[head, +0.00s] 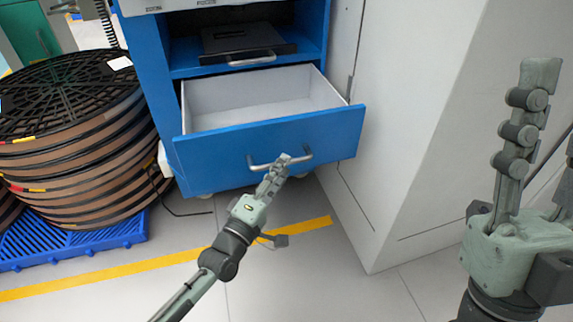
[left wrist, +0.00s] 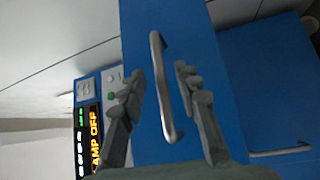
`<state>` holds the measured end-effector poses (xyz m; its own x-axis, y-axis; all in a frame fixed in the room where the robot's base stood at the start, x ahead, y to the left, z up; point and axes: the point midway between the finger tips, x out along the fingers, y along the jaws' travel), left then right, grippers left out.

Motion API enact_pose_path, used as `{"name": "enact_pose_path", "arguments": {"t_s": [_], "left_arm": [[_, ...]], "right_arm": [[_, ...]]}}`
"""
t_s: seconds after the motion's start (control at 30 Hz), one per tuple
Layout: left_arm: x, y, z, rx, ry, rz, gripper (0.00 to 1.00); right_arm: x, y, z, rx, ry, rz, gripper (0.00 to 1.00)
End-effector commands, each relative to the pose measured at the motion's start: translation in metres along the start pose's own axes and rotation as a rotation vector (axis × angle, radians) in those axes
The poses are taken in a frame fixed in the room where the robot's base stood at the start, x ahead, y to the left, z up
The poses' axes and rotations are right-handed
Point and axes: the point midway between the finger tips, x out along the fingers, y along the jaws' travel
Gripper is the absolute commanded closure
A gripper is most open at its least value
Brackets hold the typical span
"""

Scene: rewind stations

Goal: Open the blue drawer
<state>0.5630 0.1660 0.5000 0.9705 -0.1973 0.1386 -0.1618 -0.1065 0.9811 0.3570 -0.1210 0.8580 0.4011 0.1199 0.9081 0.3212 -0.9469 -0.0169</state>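The blue drawer (head: 270,145) in the head view is pulled well out of its blue cabinet (head: 150,70). Its pale inside (head: 255,98) shows and looks empty. A silver bar handle (head: 305,155) is on its front; it also shows in the left wrist view (left wrist: 161,80). My left gripper (head: 285,160) is at the handle. In the left wrist view its fingers (left wrist: 160,75) stand on either side of the bar, with gaps visible, so it is open around the handle. My right gripper (head: 550,135) is at the right edge, fingers up, apart and empty; one finger is partly cut off.
A stack of large black and brown reels (head: 75,140) stands on a blue pallet (head: 75,240) at left. A white cabinet (head: 410,110) stands close at right. A dark tray (head: 240,40) sits on the shelf above the drawer. The floor in front is clear, with a yellow line (head: 120,272).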

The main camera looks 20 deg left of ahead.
Motion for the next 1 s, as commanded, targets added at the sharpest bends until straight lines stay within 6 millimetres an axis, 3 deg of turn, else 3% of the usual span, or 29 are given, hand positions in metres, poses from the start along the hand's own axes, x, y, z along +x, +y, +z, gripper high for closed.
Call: {"name": "enact_pose_path", "arguments": {"t_s": [0.2, 0.5, 0.8, 1.0], "left_arm": [[0.024, 0.000, 0.000, 0.002, 0.000, 0.000, 0.68], [0.027, 0.000, 0.000, 0.002, 0.000, -0.001, 0.68], [0.027, 0.000, 0.000, 0.003, 0.000, -0.001, 1.00], [0.026, 0.000, 0.000, 0.003, 0.000, -0.001, 1.00]], "right_arm": [[-0.002, 0.001, -0.007, -0.003, 0.048, 0.000, 0.60], [-0.002, 0.001, -0.009, -0.003, 0.056, 0.000, 0.60], [-0.002, 0.001, -0.009, -0.003, 0.056, 0.000, 0.60], [-0.002, 0.001, -0.009, -0.003, 0.055, 0.000, 0.60]]}}
